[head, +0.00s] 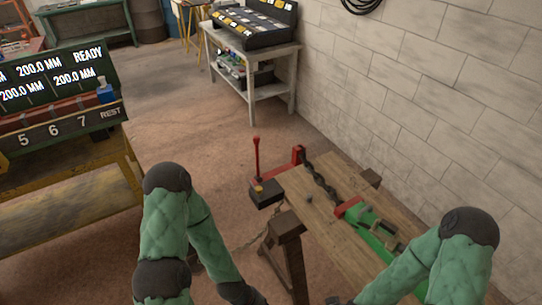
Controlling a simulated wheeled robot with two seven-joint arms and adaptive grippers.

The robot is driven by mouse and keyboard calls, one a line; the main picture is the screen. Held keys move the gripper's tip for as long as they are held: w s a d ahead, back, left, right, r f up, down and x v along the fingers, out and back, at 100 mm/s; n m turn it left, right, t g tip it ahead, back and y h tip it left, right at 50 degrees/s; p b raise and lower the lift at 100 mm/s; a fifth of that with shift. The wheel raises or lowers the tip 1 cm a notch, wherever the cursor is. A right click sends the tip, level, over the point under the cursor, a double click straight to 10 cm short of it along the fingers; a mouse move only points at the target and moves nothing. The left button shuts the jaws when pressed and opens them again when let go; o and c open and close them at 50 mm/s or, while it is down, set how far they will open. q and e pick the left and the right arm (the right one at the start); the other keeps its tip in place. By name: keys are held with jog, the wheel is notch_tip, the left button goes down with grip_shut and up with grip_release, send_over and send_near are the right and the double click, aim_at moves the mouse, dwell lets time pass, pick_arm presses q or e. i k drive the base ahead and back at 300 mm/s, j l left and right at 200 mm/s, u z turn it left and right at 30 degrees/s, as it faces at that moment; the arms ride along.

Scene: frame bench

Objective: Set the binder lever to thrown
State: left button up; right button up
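A red lever (257,160) with a round knob on top stands about upright at the far left corner of the wooden frame bench (315,215). It rises from a red and dark block (265,192) with a small yellow patch. I take it for the binder lever. A dark chain (319,180) runs across the bench from a red bracket (298,155) towards a green and red fixture (372,228). My two green-padded arms reach in from the lower left and lower right. Both grippers are outside the picture, below its lower edge.
A rack with a number display and a row marked 5, 6, 7 and REST (65,128) stands on a yellow table (70,185) at left. A white shelf table (272,85) with a dark panel stands behind. A block wall (430,100) closes the right side. Floor between is clear.

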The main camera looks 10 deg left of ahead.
aim_at(256, 140)
jog(key=i+j+z, duration=0.15)
jog(key=z, duration=0.15)
jog(key=j+z, duration=0.25)
jog(key=j, duration=0.15)
jog(key=i+j+z, duration=0.15)
jog(key=j+z, duration=0.15)
jog(key=i+j+z, duration=0.1)
jog(key=j, duration=0.7)
jog(key=i+j, duration=0.1)
jog(key=j, duration=0.7)
jog(key=i+j+z, duration=0.15)
jog(key=j, duration=0.65)
jog(key=k, duration=0.45)
